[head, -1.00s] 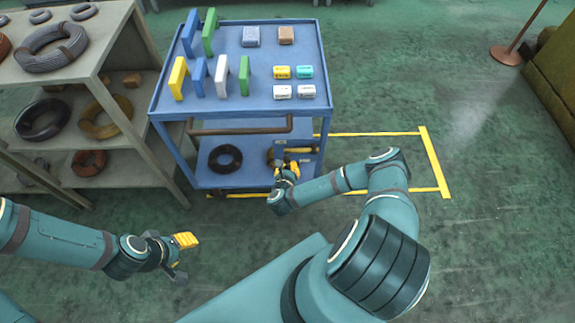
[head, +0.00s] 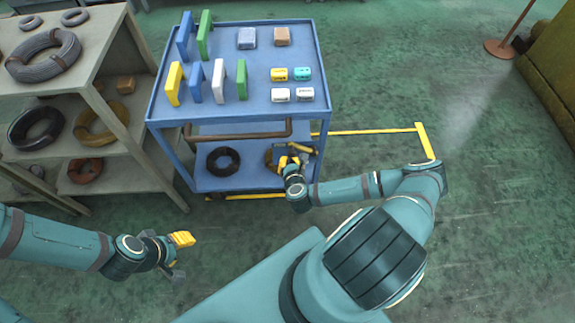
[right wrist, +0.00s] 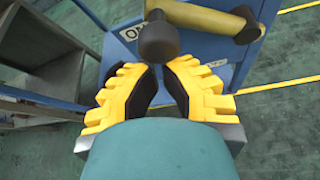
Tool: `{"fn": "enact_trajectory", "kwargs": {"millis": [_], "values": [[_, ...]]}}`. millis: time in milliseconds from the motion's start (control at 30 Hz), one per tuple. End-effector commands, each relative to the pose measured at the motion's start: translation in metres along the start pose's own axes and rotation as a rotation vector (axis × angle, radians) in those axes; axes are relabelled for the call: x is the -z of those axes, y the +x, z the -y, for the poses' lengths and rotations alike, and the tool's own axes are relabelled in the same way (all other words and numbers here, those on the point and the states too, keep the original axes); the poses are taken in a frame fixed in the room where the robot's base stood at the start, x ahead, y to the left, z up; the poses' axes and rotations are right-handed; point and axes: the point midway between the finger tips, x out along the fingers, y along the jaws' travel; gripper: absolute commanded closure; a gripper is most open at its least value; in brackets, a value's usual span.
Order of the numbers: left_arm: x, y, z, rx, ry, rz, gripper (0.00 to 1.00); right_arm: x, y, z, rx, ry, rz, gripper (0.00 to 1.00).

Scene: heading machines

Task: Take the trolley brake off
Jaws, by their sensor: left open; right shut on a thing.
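The blue trolley (head: 238,111) stands ahead, its lower shelf open to the front. A yellow brake lever (head: 303,149) is at its lower right. In the right wrist view the yellow lever (right wrist: 205,18) runs sideways and ends in a dark round knob (right wrist: 158,43). My right gripper (head: 288,163) is at the knob end of the lever; in the right wrist view its yellow fingers (right wrist: 158,75) close in on the knob, their contact partly hidden. A blue plate (right wrist: 125,25) with partly covered lettering sits behind. My left gripper (head: 183,256) is open and empty, low over the floor.
A grey shelf rack (head: 105,55) with wire coils stands close on the trolley's left. Coloured blocks stand on the trolley top. Yellow floor tape (head: 425,140) marks clear floor to the right. A brown post base (head: 498,49) stands farther back.

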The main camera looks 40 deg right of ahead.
Motion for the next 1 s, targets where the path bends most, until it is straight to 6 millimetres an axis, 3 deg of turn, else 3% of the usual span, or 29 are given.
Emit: {"fn": "enact_trajectory", "kwargs": {"millis": [133, 400, 1000], "values": [[0.000, 0.002, 0.001, 0.000, 0.000, -0.002, 0.53, -0.011, -0.005, 0.004, -0.051, 0.112, 0.002, 1.00], [0.000, -0.001, 0.000, 0.000, 0.000, -0.001, 0.53, -0.026, -0.012, 0.008, -0.054, 0.112, 0.002, 1.00], [0.000, -0.003, -0.001, 0.000, 0.000, 0.001, 0.53, -0.034, -0.016, 0.013, -0.053, 0.109, 0.004, 1.00]]}}
